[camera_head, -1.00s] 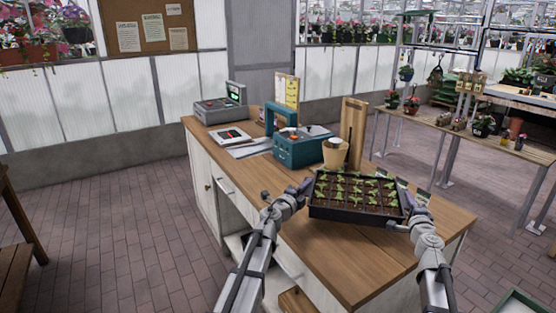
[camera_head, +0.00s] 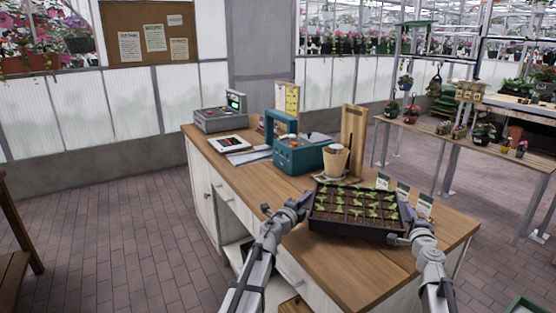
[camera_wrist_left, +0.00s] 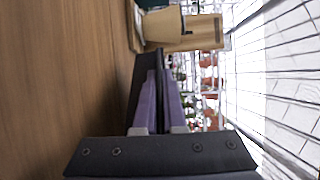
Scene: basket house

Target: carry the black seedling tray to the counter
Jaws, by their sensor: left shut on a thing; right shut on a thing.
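The black seedling tray (camera_head: 355,230), full of small green seedlings, is level over the near part of the wooden counter (camera_head: 345,268). I cannot tell whether its underside touches the wood. My left gripper (camera_head: 304,199) is shut on the tray's left end. My right gripper (camera_head: 409,224) is shut on its right end. In the left wrist view, the left gripper's purple fingers (camera_wrist_left: 158,100) close around the dark tray edge (camera_wrist_left: 139,80), close above the counter top (camera_wrist_left: 60,80).
A tan pot (camera_head: 335,161), an upright wooden board (camera_head: 354,138) and a teal box (camera_head: 298,157) stand just behind the tray. Small plant labels (camera_head: 402,191) stand at its back right. A register (camera_head: 220,118) is at the far end. Bare counter lies in front.

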